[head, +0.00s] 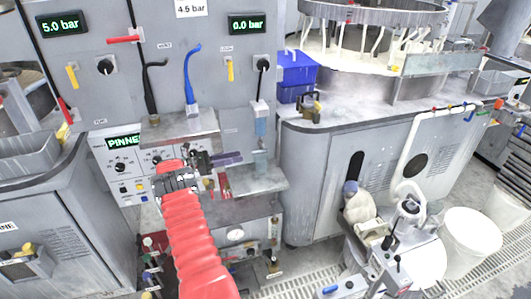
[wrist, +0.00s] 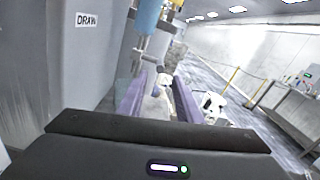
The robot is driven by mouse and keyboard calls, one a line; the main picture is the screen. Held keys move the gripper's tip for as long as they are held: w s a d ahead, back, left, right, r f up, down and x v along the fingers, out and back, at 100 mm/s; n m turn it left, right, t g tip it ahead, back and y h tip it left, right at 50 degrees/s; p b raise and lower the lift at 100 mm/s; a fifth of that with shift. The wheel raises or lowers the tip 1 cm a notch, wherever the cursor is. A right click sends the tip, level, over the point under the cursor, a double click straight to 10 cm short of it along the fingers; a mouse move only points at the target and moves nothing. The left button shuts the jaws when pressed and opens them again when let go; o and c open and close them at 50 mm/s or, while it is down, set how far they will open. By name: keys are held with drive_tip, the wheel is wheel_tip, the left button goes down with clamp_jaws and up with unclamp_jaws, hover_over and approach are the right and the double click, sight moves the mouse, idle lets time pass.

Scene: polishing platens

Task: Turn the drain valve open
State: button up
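My gripper (wrist: 160,92) shows in the wrist view with its two purple fingers apart and nothing held between them. In the head view my gripper (head: 227,158) reaches right from the end of the red-sleeved arm, in front of the grey cabinet. A blue filter bowl (wrist: 149,16) hangs ahead, beside a wall label that seems to read DRAIN (wrist: 87,20). Below the bowl a small grey fitting, apparently the drain valve (wrist: 152,66), lies beyond and between the fingers. Its handle position is unclear. The bowl (head: 261,126) also shows in the head view, just right of the fingers.
The cabinet panel has displays reading 5.0 bar (head: 61,24) and 0.0 bar (head: 247,23). A metal shelf (head: 180,128) with black and blue hoses is above the gripper. A lower ledge (head: 262,184) is beneath it. A polishing machine (head: 330,170) stands to the right.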

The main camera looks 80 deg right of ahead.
sight(266, 151)
drive_tip(key=shift+s, duration=0.1)
idle(0.3)
drive_tip(key=x, duration=1.3)
drive_tip(key=shift+s+d, duration=0.15)
drive_tip(key=shift+s, duration=0.1)
drive_tip(key=shift+c, duration=0.3)
